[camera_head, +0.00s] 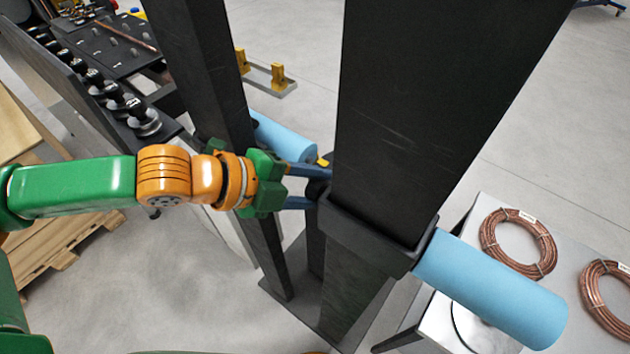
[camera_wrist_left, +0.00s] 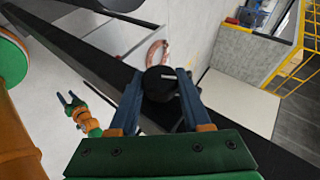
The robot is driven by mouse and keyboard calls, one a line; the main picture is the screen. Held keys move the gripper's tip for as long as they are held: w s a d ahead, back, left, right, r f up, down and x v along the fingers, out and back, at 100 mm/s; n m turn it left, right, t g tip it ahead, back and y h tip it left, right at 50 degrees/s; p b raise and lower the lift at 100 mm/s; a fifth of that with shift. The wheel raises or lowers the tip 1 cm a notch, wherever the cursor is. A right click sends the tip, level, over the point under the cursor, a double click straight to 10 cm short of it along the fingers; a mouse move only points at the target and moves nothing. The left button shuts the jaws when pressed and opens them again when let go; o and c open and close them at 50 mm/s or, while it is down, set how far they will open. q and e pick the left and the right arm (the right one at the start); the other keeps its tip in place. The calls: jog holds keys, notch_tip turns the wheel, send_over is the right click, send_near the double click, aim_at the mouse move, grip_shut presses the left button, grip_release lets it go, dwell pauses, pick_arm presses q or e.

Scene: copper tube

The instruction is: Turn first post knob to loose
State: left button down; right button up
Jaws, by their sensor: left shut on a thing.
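A large dark post (camera_head: 440,100) stands upright in the middle of the head view. My left gripper (camera_head: 316,187) reaches in from the left, with its blue fingers at the near left side of the post's collar (camera_head: 365,238). In the left wrist view, the fingers (camera_wrist_left: 160,95) are shut on a round black knob (camera_wrist_left: 160,83) with a pale line on its face. In the head view the knob is mostly hidden by the fingers and the post. My right gripper (camera_wrist_left: 69,98) shows small in the left wrist view, empty, with its fingers apart.
A light blue cylinder (camera_head: 490,290) sticks out from the collar to the right. Another blue cylinder (camera_head: 283,138) is behind a second dark post (camera_head: 205,80). Copper coils (camera_head: 518,243) lie on a pale table at right. A rack (camera_head: 70,75) stands at upper left.

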pick_arm(q)
jog(key=g+y, duration=0.2)
jog(key=shift+d+n+g, duration=0.1)
jog(key=shift+n+g, duration=0.2)
jog(key=shift+n, duration=0.1)
jog(key=g+y, duration=0.2)
jog(key=shift+n+g, duration=0.4)
jog(key=g+y, duration=0.2)
jog(key=shift+d+f+n+g, duration=0.1)
jog(key=shift+n+g, duration=0.2)
jog(key=shift+n, duration=0.1)
jog(key=shift+w+g+y, duration=0.1)
jog(key=shift+g+y, duration=0.7)
jog(key=shift+c, duration=1.8)
grip_release()
jog(key=shift+w, duration=0.1)
